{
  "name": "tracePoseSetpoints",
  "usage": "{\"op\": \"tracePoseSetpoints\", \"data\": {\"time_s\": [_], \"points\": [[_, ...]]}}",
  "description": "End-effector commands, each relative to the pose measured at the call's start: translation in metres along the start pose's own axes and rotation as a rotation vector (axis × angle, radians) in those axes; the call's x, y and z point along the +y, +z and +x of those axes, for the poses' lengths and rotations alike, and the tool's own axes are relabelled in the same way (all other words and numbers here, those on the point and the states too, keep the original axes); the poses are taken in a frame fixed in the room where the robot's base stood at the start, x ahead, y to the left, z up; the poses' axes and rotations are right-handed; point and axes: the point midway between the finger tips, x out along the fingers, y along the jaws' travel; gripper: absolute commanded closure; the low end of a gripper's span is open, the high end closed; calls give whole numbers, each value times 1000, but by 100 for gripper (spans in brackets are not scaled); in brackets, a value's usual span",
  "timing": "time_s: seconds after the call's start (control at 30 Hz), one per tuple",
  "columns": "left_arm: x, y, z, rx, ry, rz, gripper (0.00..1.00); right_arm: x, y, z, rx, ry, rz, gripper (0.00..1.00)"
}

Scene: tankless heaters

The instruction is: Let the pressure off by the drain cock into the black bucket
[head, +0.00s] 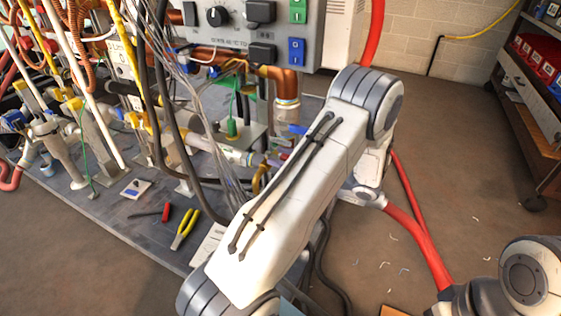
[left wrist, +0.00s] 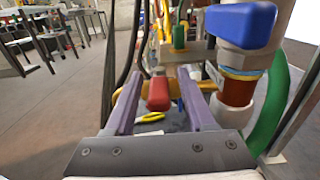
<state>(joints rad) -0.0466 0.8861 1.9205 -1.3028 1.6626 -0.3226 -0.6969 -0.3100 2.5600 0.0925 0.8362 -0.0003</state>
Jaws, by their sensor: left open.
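In the left wrist view my left gripper (left wrist: 160,72) is open, its two purple fingers spread. A red handle-like part (left wrist: 158,94) shows between the fingers, apart from both; I cannot tell if it is the drain cock. A valve with a blue handle (left wrist: 240,24) stands close to the right finger, on a copper pipe (left wrist: 238,90). In the head view my white arm covers the area around the left gripper's fingers. No black bucket can be made out. My right gripper is not in view.
Yellow-handled pliers (head: 184,229) and a red-handled tool (head: 157,213) lie on the grey base plate (head: 110,206). A grey control box (head: 235,50) stands above. Pipes, hoses and cables crowd the left. A shelf cart (head: 530,110) is at right; the floor before it is mostly clear.

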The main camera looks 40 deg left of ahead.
Motion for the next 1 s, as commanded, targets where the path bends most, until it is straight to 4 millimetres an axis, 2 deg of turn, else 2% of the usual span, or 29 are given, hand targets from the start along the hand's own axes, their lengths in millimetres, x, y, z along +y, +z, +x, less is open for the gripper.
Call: {"op": "tracePoseSetpoints", "data": {"time_s": [0.13, 0.37, 0.47, 0.5, 0.53, 1.0], "points": [[0, 0, 7, 0, 0, 0, 45, 0, 0, 3, 0, 0, 0, 65], [0, 1, 8, 0, 0, 0, 45, 0, 0, 3, 0, 0, 0, 65], [0, 1, 8, 0, -1, 0, 79, 0, 0, 3, 0, 0, 0, 65], [0, 0, 7, 0, -1, 0, 95, 0, 0, 3, 0, 0, 0, 65], [0, 0, 7, 0, -1, 0, 100, 0, 0, 3, 0, 0, 0, 65], [0, 0, 7, 0, -2, -1, 100, 0, 0, 3, 0, 0, 0, 65]]}}
